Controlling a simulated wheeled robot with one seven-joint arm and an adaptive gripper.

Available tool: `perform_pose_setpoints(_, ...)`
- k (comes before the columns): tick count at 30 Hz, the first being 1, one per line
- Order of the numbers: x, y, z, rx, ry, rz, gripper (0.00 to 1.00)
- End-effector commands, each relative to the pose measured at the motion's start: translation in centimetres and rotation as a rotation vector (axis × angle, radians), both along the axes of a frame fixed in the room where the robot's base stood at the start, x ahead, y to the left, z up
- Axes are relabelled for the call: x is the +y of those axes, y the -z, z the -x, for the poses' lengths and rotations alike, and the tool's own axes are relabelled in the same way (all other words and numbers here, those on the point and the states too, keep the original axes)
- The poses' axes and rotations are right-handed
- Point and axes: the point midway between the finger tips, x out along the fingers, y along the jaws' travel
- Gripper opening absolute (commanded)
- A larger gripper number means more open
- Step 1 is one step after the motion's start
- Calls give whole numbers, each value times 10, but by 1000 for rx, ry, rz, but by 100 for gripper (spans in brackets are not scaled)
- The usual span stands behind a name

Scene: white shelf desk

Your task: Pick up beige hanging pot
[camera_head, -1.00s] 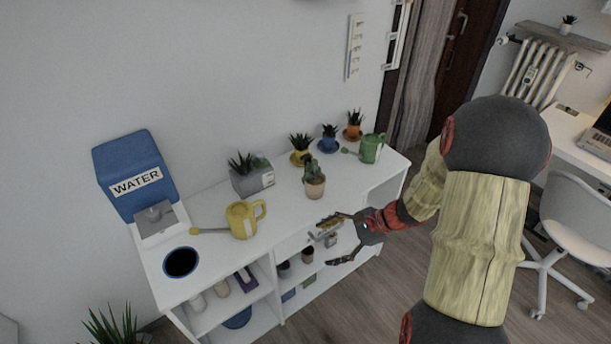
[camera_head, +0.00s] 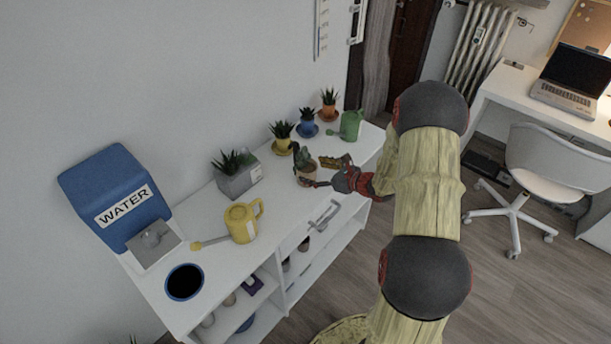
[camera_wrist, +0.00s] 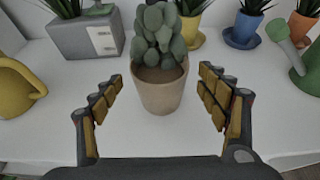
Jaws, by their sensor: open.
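A beige pot (camera_head: 306,178) with a green cactus stands upright on the white shelf desk's top. It also shows in the wrist view (camera_wrist: 160,96), in the middle. My gripper (camera_head: 318,171) is open at the pot's near right side in the head view. In the wrist view my gripper (camera_wrist: 161,82) has one finger to the left of the pot and one to the right, with gaps on both sides. The pot stands just ahead of and partly between the fingertips. No hanging fitting can be made out on the pot.
A yellow watering can (camera_head: 241,224) and a grey planter (camera_head: 240,180) stand left of the pot. Behind it are a yellow pot (camera_head: 282,145), a blue pot (camera_head: 306,130) and a green watering can (camera_head: 351,126).

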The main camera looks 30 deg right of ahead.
Motion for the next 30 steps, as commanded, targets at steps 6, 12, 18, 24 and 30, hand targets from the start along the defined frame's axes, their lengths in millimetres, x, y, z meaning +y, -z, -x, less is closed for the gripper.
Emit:
perform_pose_setpoints(6, 9, 20, -23, 0, -4, -1, 75)
perform_pose_setpoints(12, 15, 24, -39, 1, -2, 0, 75)
perform_pose_setpoints(18, 14, 23, -39, 1, -1, 0, 73)
perform_pose_setpoints(24, 14, 23, -38, 1, -1, 1, 62)
perform_pose_setpoints(30, 14, 23, -38, 1, -1, 1, 51)
